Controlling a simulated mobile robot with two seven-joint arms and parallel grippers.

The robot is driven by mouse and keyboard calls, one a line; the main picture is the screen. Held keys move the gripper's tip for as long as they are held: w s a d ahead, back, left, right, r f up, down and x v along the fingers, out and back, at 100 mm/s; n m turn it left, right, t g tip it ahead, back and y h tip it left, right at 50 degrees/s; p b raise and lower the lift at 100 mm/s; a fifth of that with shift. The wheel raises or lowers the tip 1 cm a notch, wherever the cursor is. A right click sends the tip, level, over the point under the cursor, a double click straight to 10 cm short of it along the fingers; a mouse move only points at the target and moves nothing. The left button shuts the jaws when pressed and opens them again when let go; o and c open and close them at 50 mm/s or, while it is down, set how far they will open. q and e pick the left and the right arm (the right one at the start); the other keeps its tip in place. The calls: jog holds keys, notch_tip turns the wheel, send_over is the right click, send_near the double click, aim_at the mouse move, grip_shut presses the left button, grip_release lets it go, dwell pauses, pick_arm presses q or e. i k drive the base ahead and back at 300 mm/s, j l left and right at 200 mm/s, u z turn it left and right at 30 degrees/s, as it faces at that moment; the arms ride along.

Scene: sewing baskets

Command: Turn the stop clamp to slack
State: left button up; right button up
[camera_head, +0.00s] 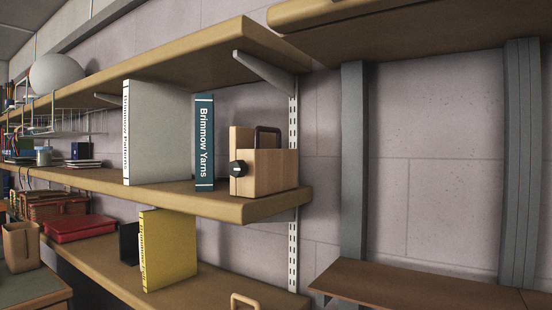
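A light wooden block-like holder (270,172) stands at the right end of the middle shelf, beside the teal book "Brimnow Yarns" (203,142). A dark knob (238,168) sits on its left front side; this looks like the stop clamp, but I cannot read its setting. A dark brown loop handle (267,131) rises at the top of the holder. A tall white book (157,133) stands to the left of the teal book with a gap between them. Neither of my grippers is in view.
The middle shelf (250,211) ends just right of the holder. Upper shelf (190,58) hangs above. A yellow book (168,248) stands on the lower shelf (190,290). A red case (78,228) and baskets (55,205) are at left. A brown board (400,285) lies low right.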

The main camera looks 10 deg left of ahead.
aim_at(237, 168)
jog(key=i+j+z, duration=0.1)
jog(key=j+z, duration=0.3)
jog(key=j, duration=0.55)
jog(key=j+z, duration=0.35)
jog(key=j, duration=0.55)
jog(key=k+j+z, duration=0.15)
jog(key=j+z, duration=0.25)
jog(key=j, duration=0.55)
